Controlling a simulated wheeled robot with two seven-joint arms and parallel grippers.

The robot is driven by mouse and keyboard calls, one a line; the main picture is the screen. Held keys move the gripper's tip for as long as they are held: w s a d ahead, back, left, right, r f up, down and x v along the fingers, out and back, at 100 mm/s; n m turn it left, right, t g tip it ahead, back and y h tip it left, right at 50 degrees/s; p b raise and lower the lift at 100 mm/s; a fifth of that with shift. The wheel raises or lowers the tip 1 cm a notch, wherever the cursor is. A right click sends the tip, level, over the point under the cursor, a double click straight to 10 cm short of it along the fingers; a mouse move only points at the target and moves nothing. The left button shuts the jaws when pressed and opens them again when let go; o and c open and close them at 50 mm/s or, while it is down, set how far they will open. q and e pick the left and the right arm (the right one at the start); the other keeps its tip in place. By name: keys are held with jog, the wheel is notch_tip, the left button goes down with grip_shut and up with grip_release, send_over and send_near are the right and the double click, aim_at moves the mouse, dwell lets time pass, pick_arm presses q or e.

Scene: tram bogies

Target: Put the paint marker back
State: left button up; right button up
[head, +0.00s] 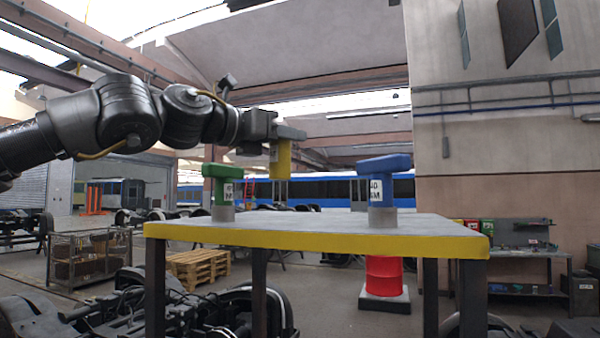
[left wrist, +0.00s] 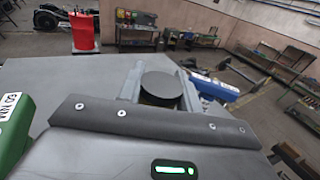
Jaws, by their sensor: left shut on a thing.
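A yellow cylinder with a dark round top, which I take to be the paint marker (head: 280,160), hangs upright above the table (head: 320,240). My left gripper (head: 284,138) is shut on its upper part. In the left wrist view the marker's black top (left wrist: 162,85) sits between the fingers of my left gripper (left wrist: 160,92). The marker's lower end is clear of the tabletop. I cannot make out a holder for it. My right gripper is in neither view.
A green tool (head: 222,186) with a white label stands on the table left of the marker. A blue tool (head: 382,184) stands farther right. The tabletop between them looks clear. A red drum (head: 384,275) stands on the floor beyond the table; a workbench (head: 525,252) is at the right.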

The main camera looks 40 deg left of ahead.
pick_arm(q)
jog(key=w+f+p, duration=0.1)
jog(key=f, duration=0.1)
jog(key=w+f+p, duration=0.1)
jog(key=f+p, duration=0.1)
jog(key=f, duration=0.1)
jog(key=w+f+p, duration=0.1)
jog(key=f, duration=0.1)
jog(key=shift+w+f, duration=0.3)
jog(key=shift+f, duration=0.05)
jog(key=shift+a+f, duration=0.15)
jog(key=shift+f, duration=0.15)
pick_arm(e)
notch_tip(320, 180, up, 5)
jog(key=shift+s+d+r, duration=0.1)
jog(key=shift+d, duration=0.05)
